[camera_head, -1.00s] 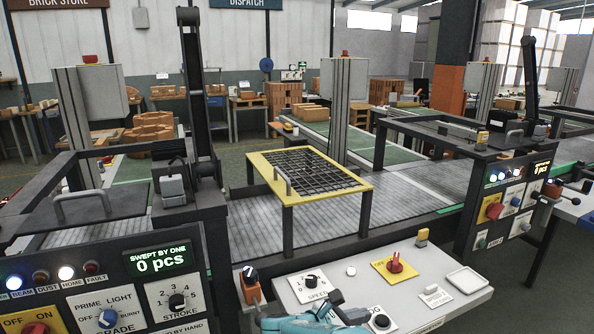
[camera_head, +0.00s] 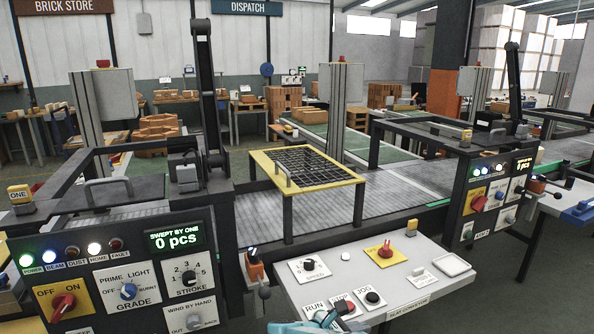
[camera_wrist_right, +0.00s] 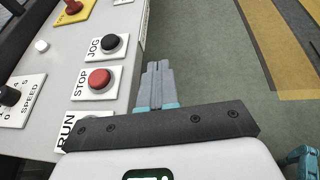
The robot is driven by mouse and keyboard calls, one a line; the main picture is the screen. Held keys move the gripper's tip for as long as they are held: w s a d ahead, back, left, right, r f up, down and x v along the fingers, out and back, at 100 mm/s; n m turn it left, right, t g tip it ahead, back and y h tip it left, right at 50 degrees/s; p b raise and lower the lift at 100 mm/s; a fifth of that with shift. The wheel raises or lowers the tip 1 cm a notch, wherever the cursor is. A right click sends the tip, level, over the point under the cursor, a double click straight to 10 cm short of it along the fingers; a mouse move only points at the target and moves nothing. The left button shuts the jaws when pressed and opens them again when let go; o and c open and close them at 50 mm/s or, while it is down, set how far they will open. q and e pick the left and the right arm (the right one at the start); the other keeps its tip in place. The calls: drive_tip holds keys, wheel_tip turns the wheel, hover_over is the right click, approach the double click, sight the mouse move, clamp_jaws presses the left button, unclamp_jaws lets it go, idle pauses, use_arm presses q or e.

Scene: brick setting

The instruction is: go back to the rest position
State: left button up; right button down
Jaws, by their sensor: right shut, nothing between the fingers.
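My right gripper (camera_head: 328,317) shows at the bottom edge of the head view, just in front of the grey control panel (camera_head: 412,285). Only its teal and dark end is in frame. In the right wrist view its grey fingers (camera_wrist_right: 157,68) are together with nothing between them. They are beside the panel's front edge, over the green floor (camera_wrist_right: 205,55). The black JOG button (camera_wrist_right: 112,44) and the red STOP button (camera_wrist_right: 99,79) lie to the left of the fingers, apart from them. My left gripper is not in view.
A console with the SWEPT BY ONE display (camera_head: 173,239) stands at the left. A yellow-framed mesh guard (camera_head: 262,158) stands over the conveyor (camera_head: 250,209). A second console (camera_head: 487,200) stands at the right. The floor to the right of the fingers is clear, with yellow stripes (camera_wrist_right: 255,40).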

drive_tip(key=s+f+m+g+y+p, duration=0.2)
drive_tip(key=s+f+m+g+y, duration=0.6)
drive_tip(key=s+f, duration=1.05)
drive_tip(key=s+a+f+m+t+y+p, duration=0.1)
drive_tip(key=s+m+y, duration=0.6)
drive_tip(key=s+m, duration=0.7)
drive_tip(key=a+f+m+t, duration=0.1)
drive_tip(key=m, duration=0.3)
drive_tip(key=shift+s+y+p, duration=0.2)
drive_tip(key=shift+y+p, duration=0.15)
drive_tip(key=shift+y, duration=0.05)
